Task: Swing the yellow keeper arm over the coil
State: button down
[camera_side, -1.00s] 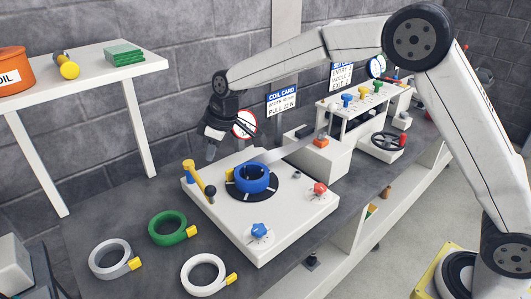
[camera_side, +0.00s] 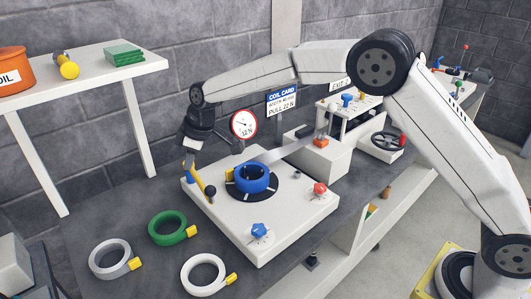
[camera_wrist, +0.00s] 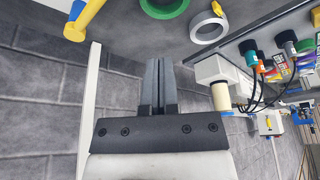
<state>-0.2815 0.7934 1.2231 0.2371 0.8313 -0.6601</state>
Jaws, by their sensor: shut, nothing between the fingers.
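The yellow keeper arm (camera_side: 197,179) stands at the left corner of the white feed plate (camera_side: 285,217), tilted, with a black knob at its lower right. It lies beside the blue coil (camera_side: 252,180), not over it. The coil sits on a black disc in the plate. My gripper (camera_side: 187,160) is shut and empty, close to the upper end of the keeper arm; I cannot tell whether they touch in the side view. In the wrist view, my shut fingers (camera_wrist: 158,85) are apart from a yellow bar (camera_wrist: 87,18), likely the keeper arm, at the upper left.
A green coil (camera_side: 154,228), a grey coil (camera_side: 98,258) and a white coil (camera_side: 189,276) lie on the dark bench, left of the plate. A dial gauge (camera_side: 243,124) and coil card (camera_side: 282,99) stand behind. A red knob (camera_side: 320,188) and blue knob (camera_side: 260,229) rise from the plate.

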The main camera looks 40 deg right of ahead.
notch_tip(320, 180, down, 7)
jog(key=s+d, duration=0.1)
jog(key=shift+f, duration=0.15)
dwell(0.8)
jog(key=shift+s+d, duration=0.1)
jog(key=shift+d, duration=0.15)
jog(key=shift+d+n, duration=0.25)
jog(key=shift+n, duration=0.05)
